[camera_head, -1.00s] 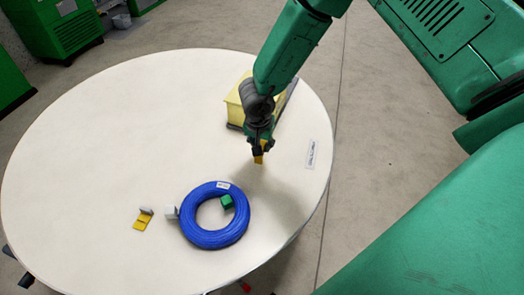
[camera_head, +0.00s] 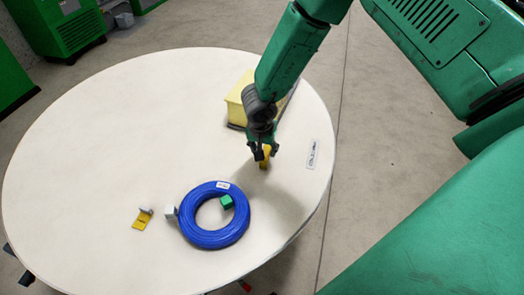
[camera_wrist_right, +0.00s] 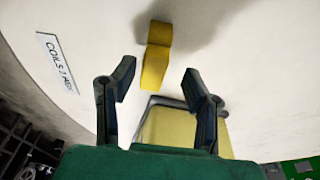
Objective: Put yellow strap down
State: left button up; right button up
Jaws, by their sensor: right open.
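The yellow strap (camera_head: 264,163) is a small folded piece at the right side of the round white table, directly under my right gripper (camera_head: 263,154). In the right wrist view, the strap (camera_wrist_right: 156,58) shows just beyond and between the fingertips of my right gripper (camera_wrist_right: 160,69). The two fingers are spread, with visible gaps on both sides of the strap. The strap seems to be at the table surface, though its contact with the table is hard to tell. My left gripper is in no view.
A blue cable coil (camera_head: 190,228) lies near the table's front, with a green block (camera_head: 227,202) and a white block (camera_head: 171,212) at it. A yellow piece (camera_head: 141,222) lies left. A yellow box (camera_head: 236,108) stands behind my gripper. A white label (camera_head: 313,154) is near the right edge.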

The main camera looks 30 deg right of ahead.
jog(key=p+v, duration=0.1)
jog(key=v, duration=0.9)
jog(key=s+f+n, duration=0.1)
jog(key=s+f, duration=0.2)
jog(key=s+d+f+n+h, duration=0.1)
jog(key=s+f+n, duration=0.1)
jog(key=s, duration=0.2)
jog(key=s+d+f+n, duration=0.1)
jog(key=s+f+n, duration=0.1)
jog(key=s+f, duration=0.1)
jog(key=shift+s+d+f+t+h, duration=0.25)
jog(key=shift+s+f+t+h, duration=0.1)
jog(key=shift+s+t, duration=0.1)
jog(key=s+f+n, duration=0.1)
jog(key=s, duration=0.1)
jog(key=s+a+n+y, duration=0.1)
jog(key=s, duration=0.2)
jog(key=s+f+n, duration=0.1)
jog(key=s, duration=0.1)
jog(key=shift+s+a+f, duration=0.3)
jog(key=shift+s+f, duration=0.05)
jog(key=s+a+n+g+y, duration=0.2)
jog(key=s, duration=0.8)
jog(key=shift+a+f+n, duration=0.15)
jog(key=shift+f+n, duration=0.15)
jog(key=shift+f+y, duration=0.1)
jog(key=shift+y, duration=0.15)
